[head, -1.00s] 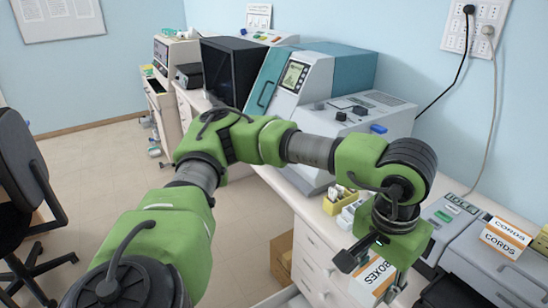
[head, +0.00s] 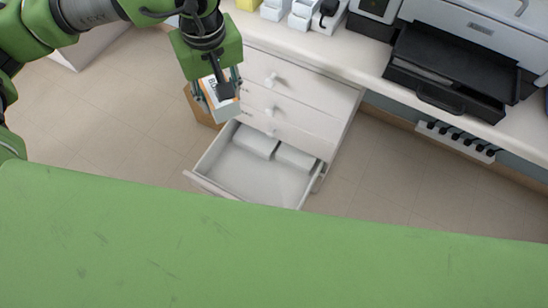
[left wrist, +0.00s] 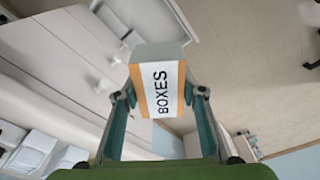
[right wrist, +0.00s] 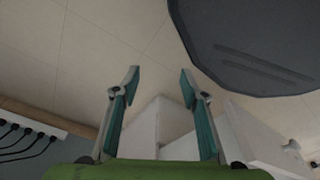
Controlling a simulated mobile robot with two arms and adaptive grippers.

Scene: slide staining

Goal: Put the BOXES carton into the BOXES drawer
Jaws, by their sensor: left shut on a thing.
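The BOXES carton (head: 222,104) is pale with a white and orange label. My left gripper (head: 216,90) is shut on it and holds it in the air, left of the cabinet and above the floor. In the left wrist view the carton (left wrist: 163,92) sits between the two fingers, its word BOXES facing the camera. The bottom drawer (head: 232,182) of the white cabinet is pulled open, to the lower right of the carton. Two white blocks lie at its back; no drawer label is readable. My right gripper (right wrist: 158,82) is open and empty in the right wrist view.
Shut drawers (head: 290,100) rise above the open one. A brown cardboard box (head: 200,108) stands on the floor behind the carton. A black printer tray (head: 450,70) sits on the counter at right. A green surface fills the bottom of the head view.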

